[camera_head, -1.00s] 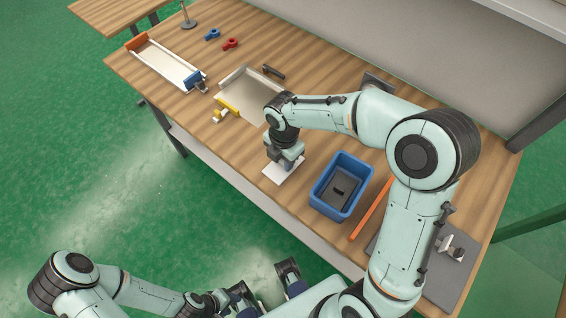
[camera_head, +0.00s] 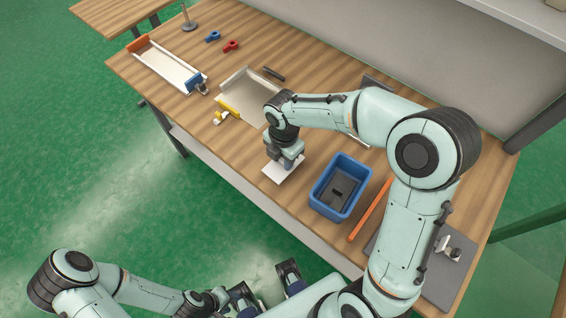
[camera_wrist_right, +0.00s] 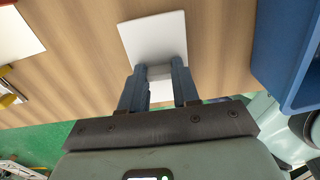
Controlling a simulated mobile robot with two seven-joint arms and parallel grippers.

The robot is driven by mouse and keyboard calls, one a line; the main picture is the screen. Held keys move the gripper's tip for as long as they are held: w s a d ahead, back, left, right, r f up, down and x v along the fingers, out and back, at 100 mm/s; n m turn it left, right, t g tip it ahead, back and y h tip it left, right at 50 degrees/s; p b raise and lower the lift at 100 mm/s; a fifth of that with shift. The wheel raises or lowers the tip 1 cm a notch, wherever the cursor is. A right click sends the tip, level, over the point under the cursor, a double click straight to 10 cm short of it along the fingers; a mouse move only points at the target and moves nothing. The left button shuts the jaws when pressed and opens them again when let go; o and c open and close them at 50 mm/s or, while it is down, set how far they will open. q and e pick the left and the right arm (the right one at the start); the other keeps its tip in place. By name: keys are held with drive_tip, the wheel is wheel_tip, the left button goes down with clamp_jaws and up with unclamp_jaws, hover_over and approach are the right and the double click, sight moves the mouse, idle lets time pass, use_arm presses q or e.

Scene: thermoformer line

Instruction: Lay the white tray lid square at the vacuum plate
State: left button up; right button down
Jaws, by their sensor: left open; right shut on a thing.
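The white tray lid (camera_head: 272,172) is a flat pale square at the front of the wooden bench. My right gripper (camera_head: 284,162) points down over it. In the right wrist view the lid (camera_wrist_right: 155,35) reaches out beyond the fingertips, and the right gripper (camera_wrist_right: 158,72) is shut on a white part between its fingers. I cannot tell if the lid touches the bench. A pale plate with raised white edges (camera_head: 241,97), likely the vacuum plate, lies behind and left of the lid, partly hidden by my right arm. My left gripper (camera_head: 267,287) is open and empty, off the bench's front edge.
A blue bin (camera_head: 322,205) with dark contents stands right of the lid. An orange bar (camera_head: 370,210) lies beyond it. A yellow clamp (camera_head: 228,106) sits at the plate's near-left edge. A long white tray (camera_head: 165,66) and red (camera_head: 231,44) and blue (camera_head: 212,36) pieces lie further left.

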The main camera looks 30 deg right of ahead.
use_arm(q)
drive_tip(key=shift+w+r+p, duration=0.3)
drive_tip(key=shift+r+p, duration=0.4)
drive_tip(key=shift+r, duration=0.1)
drive_tip(key=shift+w+r+p, duration=0.3)
drive_tip(key=shift+r+p, duration=0.4)
drive_tip(key=shift+r, duration=0.1)
drive_tip(key=shift+w+r+p, duration=0.3)
drive_tip(key=shift+r+p, duration=0.4)
drive_tip(key=shift+r, duration=0.1)
use_arm(e)
drive_tip(key=shift+r, duration=2.8)
use_arm(q)
drive_tip(key=shift+s, duration=0.1)
